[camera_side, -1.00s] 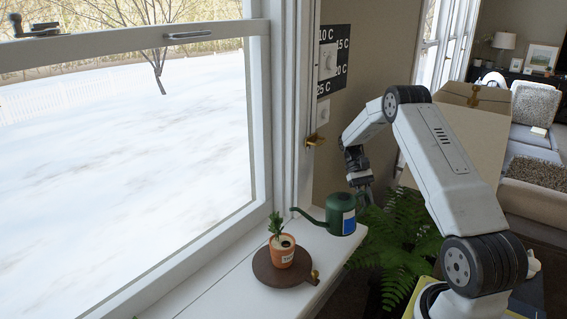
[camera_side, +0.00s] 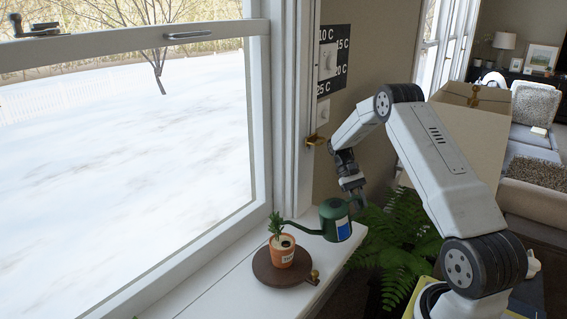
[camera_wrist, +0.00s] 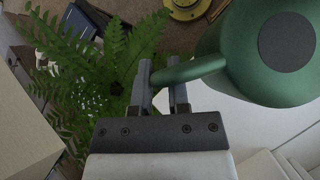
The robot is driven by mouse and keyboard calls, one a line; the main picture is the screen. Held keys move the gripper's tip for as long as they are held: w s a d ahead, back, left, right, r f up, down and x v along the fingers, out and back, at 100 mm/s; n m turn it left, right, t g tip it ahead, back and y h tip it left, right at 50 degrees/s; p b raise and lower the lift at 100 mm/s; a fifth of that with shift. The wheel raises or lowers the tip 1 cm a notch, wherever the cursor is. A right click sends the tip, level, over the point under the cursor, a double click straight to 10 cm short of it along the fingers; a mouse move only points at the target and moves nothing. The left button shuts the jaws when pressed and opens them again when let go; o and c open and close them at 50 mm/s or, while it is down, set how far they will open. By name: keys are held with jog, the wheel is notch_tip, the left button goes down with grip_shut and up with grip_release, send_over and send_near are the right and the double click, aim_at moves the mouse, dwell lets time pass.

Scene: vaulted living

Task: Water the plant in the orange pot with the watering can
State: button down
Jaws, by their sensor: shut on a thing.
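The green watering can (camera_side: 334,219) with a blue and white label hangs tilted above the end of the windowsill, its spout pointing left toward the plant. The spout tip is beside the small plant (camera_side: 276,225), near the rim of the orange pot (camera_side: 282,252); whether it touches is unclear. My gripper (camera_side: 356,199) is at the can's right side. In the wrist view my gripper (camera_wrist: 161,95) is shut on the can's handle (camera_wrist: 190,71), with the can's body (camera_wrist: 262,50) at the upper right. The pot stands upright on a round brown board (camera_side: 277,281).
The white windowsill (camera_side: 235,279) runs along the window, with bare room in front of the board. A large fern (camera_side: 392,241) fills the space below and right of the sill. A cardboard box (camera_side: 474,134) stands behind my arm.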

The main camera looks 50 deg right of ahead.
jog(key=shift+w+a, duration=0.15)
jog(key=shift+a, duration=0.05)
jog(key=shift+r+h, duration=0.3)
jog(key=shift+w+a+r+m+g+h, duration=0.15)
jog(key=shift+r+m+g+h, duration=0.15)
jog(key=shift+r, duration=0.4)
jog(key=shift+a+r+m+g+h, duration=0.1)
jog(key=shift+r+m+g+h, duration=0.2)
jog(key=shift+r, duration=0.35)
jog(key=shift+m+g+h, duration=0.4)
jog(key=shift+g+h, duration=0.1)
jog(key=shift+h, duration=0.4)
jog(key=shift+w+a+r, duration=0.15)
jog(key=shift+a+r, duration=0.1)
jog(key=shift+r, duration=0.55)
jog(key=shift+w+a+r, duration=0.1)
jog(key=shift+a+r, duration=0.1)
jog(key=shift+r, duration=0.6)
jog(key=shift+w+a+r, duration=0.15)
jog(key=shift+a+r, duration=0.1)
jog(key=shift+r, duration=0.55)
jog(key=shift+w+a+r+m+g+h, duration=0.15)
jog(key=shift+a+r, duration=0.15)
jog(key=shift+r, duration=0.25)
jog(key=shift+w+a+r+m+g+h, duration=0.1)
jog(key=shift+w+a+r+g+h, duration=0.15)
jog(key=shift+r, duration=0.35)
jog(key=shift+w+a+r+m+g+h, duration=0.15)
jog(key=shift+a+r, duration=0.2)
jog(key=shift+r, duration=0.2)
